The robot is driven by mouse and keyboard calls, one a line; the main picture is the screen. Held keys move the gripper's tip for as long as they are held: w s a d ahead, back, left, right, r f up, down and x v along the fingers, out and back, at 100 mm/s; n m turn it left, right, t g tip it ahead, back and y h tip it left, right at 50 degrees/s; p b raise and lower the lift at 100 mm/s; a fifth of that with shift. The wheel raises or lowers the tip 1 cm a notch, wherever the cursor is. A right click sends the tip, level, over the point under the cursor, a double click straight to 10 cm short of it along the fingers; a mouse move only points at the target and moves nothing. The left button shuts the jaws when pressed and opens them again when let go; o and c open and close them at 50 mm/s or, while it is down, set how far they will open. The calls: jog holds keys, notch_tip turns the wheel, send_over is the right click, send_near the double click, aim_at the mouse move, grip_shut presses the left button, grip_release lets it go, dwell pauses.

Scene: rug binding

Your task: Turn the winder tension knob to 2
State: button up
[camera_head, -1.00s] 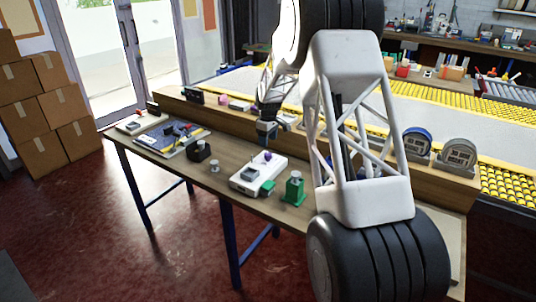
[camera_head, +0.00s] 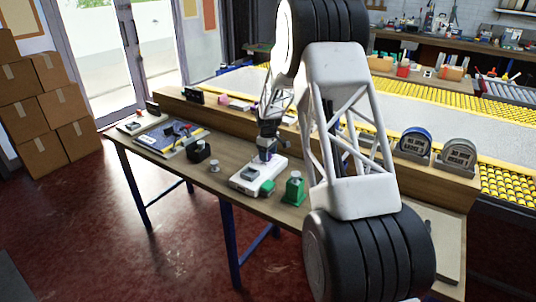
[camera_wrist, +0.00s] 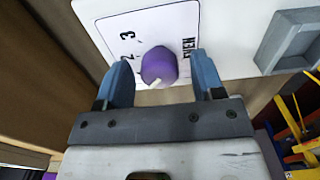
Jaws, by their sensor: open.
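The purple tension knob (camera_wrist: 156,64) sits on a white winder panel (camera_wrist: 185,22) printed with a 2, a 3 and partly cut-off lettering. A white pointer mark on the knob faces down toward my gripper in the wrist view, away from the 2 and 3. My gripper (camera_wrist: 161,72) is open, its blue fingertips on either side of the knob with gaps showing; I cannot tell any contact. In the head view my gripper (camera_head: 266,154) is over the far part of the white winder (camera_head: 243,186) and hides the knob.
A grey square recess (camera_wrist: 290,40) is on the panel. A green block (camera_head: 267,187) is at the winder's near end, with a green-based stand (camera_head: 293,190) to its right. A black box (camera_head: 199,151) and a small silver knob (camera_head: 214,168) stand left.

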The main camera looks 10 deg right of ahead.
jog(key=c, duration=0.9)
jog(key=shift+m, duration=0.4)
jog(key=m, duration=0.4)
jog(key=shift+m, duration=2)
